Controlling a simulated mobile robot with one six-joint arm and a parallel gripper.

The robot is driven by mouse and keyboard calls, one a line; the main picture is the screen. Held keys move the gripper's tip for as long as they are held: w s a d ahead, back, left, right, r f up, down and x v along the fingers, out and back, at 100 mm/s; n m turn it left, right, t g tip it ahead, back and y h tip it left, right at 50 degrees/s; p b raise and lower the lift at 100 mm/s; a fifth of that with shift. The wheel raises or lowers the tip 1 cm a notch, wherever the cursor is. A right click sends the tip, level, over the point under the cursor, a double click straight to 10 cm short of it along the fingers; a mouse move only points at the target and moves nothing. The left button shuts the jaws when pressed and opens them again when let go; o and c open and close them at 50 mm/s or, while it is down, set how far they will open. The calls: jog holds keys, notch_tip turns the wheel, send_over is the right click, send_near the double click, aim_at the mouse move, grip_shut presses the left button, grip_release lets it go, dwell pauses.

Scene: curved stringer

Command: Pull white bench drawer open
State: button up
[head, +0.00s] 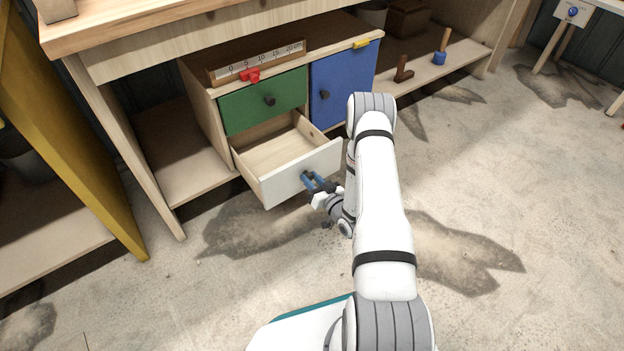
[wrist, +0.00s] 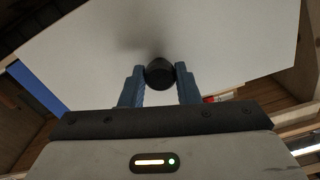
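The white bench drawer (head: 290,183) stands pulled out well from the bench, below the green drawer (head: 262,101), and its inside looks empty. In the wrist view the white drawer front (wrist: 230,45) fills most of the picture, with a dark round knob (wrist: 159,72) at its lower middle. My gripper (head: 313,181) is at the front of the white drawer. In the wrist view its two blue fingers (wrist: 160,84) stand on either side of the knob and appear to touch it. In the head view the knob is hidden by the fingers.
A blue door (head: 342,88) is right of the drawers. A ruler with a red slider (head: 250,75) lies above the green drawer. A yellow panel (head: 60,140) stands at the left. The concrete floor (head: 240,240) before the drawer is clear.

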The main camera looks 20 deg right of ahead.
jog(key=o, duration=0.4)
jog(key=shift+s, duration=0.1)
jog(key=p+v, duration=0.2)
jog(key=v, duration=0.5)
jog(key=shift+s+d, duration=0.1)
jog(key=shift+s, duration=0.15)
